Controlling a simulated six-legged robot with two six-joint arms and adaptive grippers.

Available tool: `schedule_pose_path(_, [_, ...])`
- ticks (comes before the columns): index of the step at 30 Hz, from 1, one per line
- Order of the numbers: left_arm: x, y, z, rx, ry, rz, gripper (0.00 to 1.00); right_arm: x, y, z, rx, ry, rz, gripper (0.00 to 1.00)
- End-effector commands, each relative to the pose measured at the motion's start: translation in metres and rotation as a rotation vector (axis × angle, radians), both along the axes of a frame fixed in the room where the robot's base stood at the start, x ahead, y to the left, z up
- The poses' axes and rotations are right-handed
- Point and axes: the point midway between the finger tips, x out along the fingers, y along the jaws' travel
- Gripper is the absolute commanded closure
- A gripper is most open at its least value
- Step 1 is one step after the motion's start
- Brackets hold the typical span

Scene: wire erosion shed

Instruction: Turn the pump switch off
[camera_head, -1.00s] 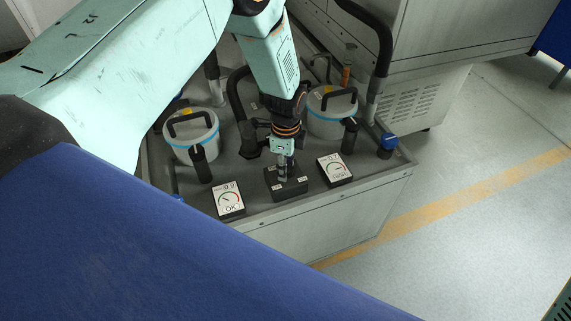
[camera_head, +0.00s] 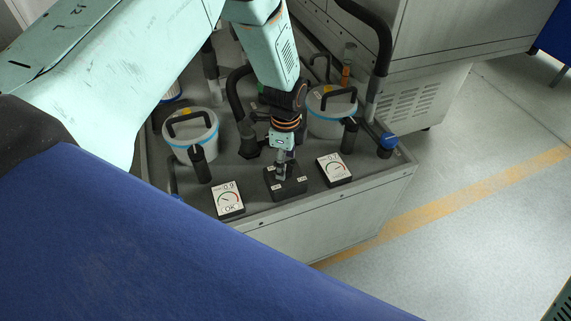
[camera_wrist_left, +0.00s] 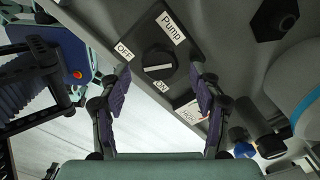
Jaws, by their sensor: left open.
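The pump switch is a round black knob (camera_wrist_left: 158,65) with a white line, on a black box (camera_head: 290,191) at the front of the grey unit. In the left wrist view the box bears the labels "Pump", "OFF" and "ON". The white line lies nearly level in that view; I cannot tell for sure which label it marks. My left gripper (camera_head: 283,170) points down over the box and hides most of the knob in the head view. In the left wrist view the gripper (camera_wrist_left: 161,76) is open, with one finger on each side of the knob; contact cannot be told. My right gripper is out of view.
A blue surface (camera_head: 180,250) fills the lower left. The floor at right is clear.

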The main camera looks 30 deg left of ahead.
Motion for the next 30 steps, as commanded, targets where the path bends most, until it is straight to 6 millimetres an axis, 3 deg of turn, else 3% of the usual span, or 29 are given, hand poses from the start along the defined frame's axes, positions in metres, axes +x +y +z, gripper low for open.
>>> schedule_pose_path(9, [0.001, 0.0, 0.067, 0.0, -0.004, 0.0, 0.36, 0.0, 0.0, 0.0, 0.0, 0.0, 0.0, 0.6])
schedule_pose_path(15, [0.0, 0.0, 0.093, -0.001, -0.002, 0.001, 0.36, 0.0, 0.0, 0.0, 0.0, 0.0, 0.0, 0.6])
schedule_pose_path(30, [-0.001, 0.0, 0.101, -0.001, 0.0, 0.0, 0.36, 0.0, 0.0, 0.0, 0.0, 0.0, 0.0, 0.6])
